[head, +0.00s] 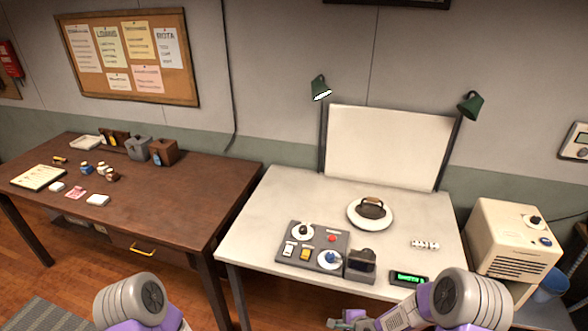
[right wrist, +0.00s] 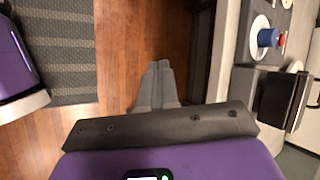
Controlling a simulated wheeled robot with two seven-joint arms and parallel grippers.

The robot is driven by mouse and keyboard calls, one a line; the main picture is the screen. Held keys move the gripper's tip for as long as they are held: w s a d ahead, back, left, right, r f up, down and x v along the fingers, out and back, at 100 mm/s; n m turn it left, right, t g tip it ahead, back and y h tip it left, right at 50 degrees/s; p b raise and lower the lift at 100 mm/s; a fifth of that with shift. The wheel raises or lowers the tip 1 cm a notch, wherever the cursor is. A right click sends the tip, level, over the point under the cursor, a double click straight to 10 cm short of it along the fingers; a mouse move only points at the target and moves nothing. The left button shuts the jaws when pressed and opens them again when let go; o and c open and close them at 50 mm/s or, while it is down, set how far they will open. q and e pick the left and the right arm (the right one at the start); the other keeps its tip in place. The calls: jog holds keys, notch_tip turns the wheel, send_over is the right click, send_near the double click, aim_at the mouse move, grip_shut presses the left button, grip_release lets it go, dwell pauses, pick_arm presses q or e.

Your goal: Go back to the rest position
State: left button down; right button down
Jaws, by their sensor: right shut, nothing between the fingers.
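My right gripper (head: 349,320) shows at the bottom edge of the head view, in front of the white table's front edge. In the right wrist view its grey fingers (right wrist: 157,70) are together and empty, with wood floor beyond them. They touch nothing. Of my left arm only a rounded white and purple link shows at the bottom left of the head view; its gripper is out of sight.
A brown desk (head: 200,185) stands left, a cream cabinet (head: 508,235) right.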

jog(key=s+a+f+n+g+b, duration=0.2)
jog(key=s+f+n, duration=0.5)
jog(key=s, duration=0.4)
jog(key=s+a+f+n+g+b, duration=0.2)
jog(key=s+f+n+g+b, duration=0.2)
jog(key=s+f+n, duration=0.3)
jog(key=shift+s+a+f+n+b, duration=0.3)
jog(key=shift+s+f+b, duration=0.35)
jog(key=shift+s, duration=1.2)
jog(key=c, duration=1.8)
grip_release()
jog(key=shift+r, duration=0.1)
jog(key=shift+c, duration=0.2)
